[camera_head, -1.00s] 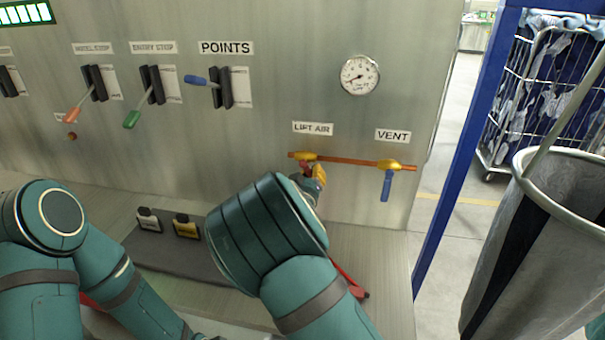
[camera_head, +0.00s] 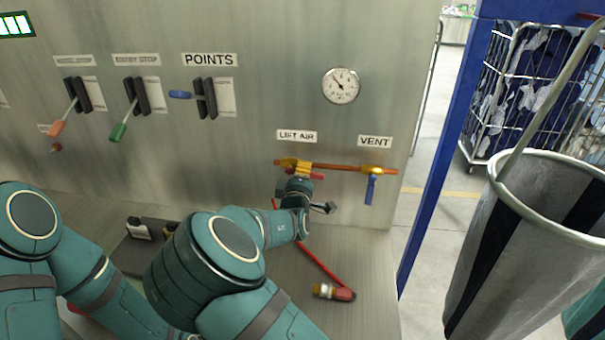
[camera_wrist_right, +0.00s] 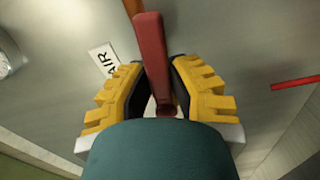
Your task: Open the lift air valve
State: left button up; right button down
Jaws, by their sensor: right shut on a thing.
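The lift air valve (camera_head: 286,162) is a brass valve at the left end of the copper pipe, under the LIFT AIR label (camera_head: 297,136). Its red lever (camera_head: 318,176) points right, roughly along the pipe and just below it. My right gripper (camera_head: 303,169) is shut on this lever. In the right wrist view the red lever (camera_wrist_right: 151,55) stands between the yellow-padded fingers of the right gripper (camera_wrist_right: 158,92). The pressure gauge (camera_head: 341,86) is above; its needle points to the upper left. My left arm is at the lower left, its gripper out of sight.
The VENT valve's blue lever (camera_head: 371,189) hangs straight down, close right of the lift air lever. Three panel levers are at left. A grey bin (camera_head: 520,230) stands right of the blue post (camera_head: 440,150).

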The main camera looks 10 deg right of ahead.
jog(key=shift+r+n, duration=0.35)
jog(key=shift+n, duration=0.45)
jog(key=c, duration=0.9)
grip_release()
jog(key=shift+o, duration=0.2)
jog(key=v, duration=1.2)
